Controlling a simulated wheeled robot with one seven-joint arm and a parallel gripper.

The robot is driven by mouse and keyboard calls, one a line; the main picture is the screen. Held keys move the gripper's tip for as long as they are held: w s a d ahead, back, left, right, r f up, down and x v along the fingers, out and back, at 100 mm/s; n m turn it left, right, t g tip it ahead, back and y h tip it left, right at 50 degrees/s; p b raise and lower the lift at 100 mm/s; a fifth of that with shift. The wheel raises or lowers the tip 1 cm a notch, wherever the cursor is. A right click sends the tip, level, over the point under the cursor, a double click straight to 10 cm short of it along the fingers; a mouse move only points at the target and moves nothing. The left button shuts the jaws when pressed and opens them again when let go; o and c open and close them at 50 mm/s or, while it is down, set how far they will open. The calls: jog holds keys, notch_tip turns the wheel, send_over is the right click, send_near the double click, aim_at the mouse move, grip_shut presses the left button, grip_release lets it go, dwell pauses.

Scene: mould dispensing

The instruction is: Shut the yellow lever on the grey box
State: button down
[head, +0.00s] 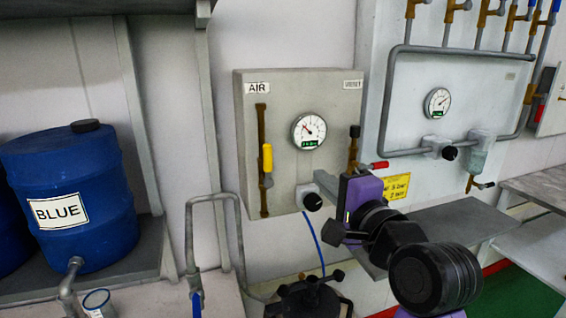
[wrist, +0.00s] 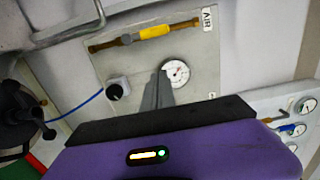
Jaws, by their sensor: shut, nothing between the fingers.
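The grey box (head: 282,180) hangs on the wall in the middle of the head view, with an AIR label at its top left. The yellow lever (head: 267,158) is on the brass pipe (head: 261,120) on the box's left side. It stands upright, along the pipe. In the wrist view the box is turned sideways, and the yellow lever (wrist: 155,32) lies near the top, in line with its pipe. My gripper (wrist: 160,78) is shut and empty, its fingers pointing at the box below the lever and apart from it.
A gauge (head: 308,131) and a black knob (head: 313,202) sit on the box's front, right of the lever. A red lever (head: 378,165) is just right of the box. A blue barrel (head: 90,160) stands at left on a shelf. A bent grey pipe (head: 213,198) rises below the box's left.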

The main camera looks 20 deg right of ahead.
aim_at(268, 165)
jog(key=shift+w, duration=0.1)
jog(key=w+a+p, duration=0.3)
jog(key=w+a, duration=0.1)
jog(key=w, duration=0.6)
jog(key=shift+w+a, duration=0.2)
jog(key=shift+w, duration=0.05)
